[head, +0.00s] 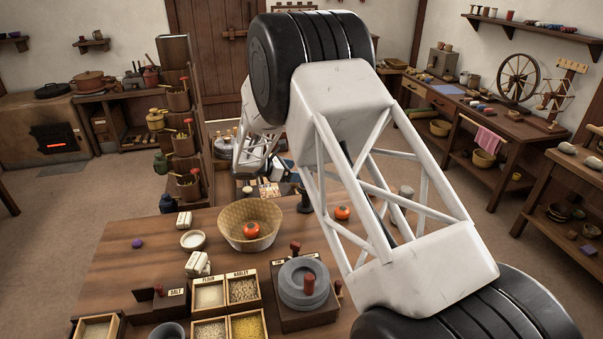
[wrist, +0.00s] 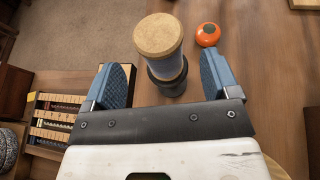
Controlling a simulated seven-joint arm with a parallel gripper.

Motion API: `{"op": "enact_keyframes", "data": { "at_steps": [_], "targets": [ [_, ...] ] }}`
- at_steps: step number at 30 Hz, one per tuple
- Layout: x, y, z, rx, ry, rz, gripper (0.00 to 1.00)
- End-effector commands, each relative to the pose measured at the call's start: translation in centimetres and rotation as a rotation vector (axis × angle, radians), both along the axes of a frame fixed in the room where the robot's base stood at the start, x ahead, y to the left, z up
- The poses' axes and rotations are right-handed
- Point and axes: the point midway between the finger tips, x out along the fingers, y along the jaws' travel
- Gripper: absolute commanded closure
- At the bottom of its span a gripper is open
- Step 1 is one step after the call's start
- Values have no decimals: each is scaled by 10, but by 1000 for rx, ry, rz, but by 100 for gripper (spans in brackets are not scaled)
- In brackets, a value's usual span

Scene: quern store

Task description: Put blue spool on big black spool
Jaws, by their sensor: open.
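In the wrist view a spool with a cork-coloured round end and a grey-blue side, which I take as the blue spool (wrist: 172,66), stands over a black base, the big black spool (wrist: 173,88). It appears to rest on it, but this angle does not show the contact clearly. The black spool also shows in the head view (head: 303,202), partly behind my arm. My gripper (wrist: 165,63) is open, its two blue-grey fingers apart on either side of the spools, with visible gaps.
An orange fruit (wrist: 208,34) lies close beside the spools. A woven basket (head: 250,222) with another orange fruit stands to their left on the table. A quern (head: 304,283) and grain boxes (head: 210,292) fill the near side. Bare tabletop (head: 130,265) lies at the left.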

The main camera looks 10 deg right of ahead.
Motion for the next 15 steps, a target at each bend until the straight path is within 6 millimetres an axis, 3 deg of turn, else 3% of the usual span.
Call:
{"op": "enact_keyframes", "data": {
  "at_steps": [6,15],
  "targets": [
    [-5,33,13,0,0,2,18],
    [-9,56,23,1,1,0,18]
  ]
}}
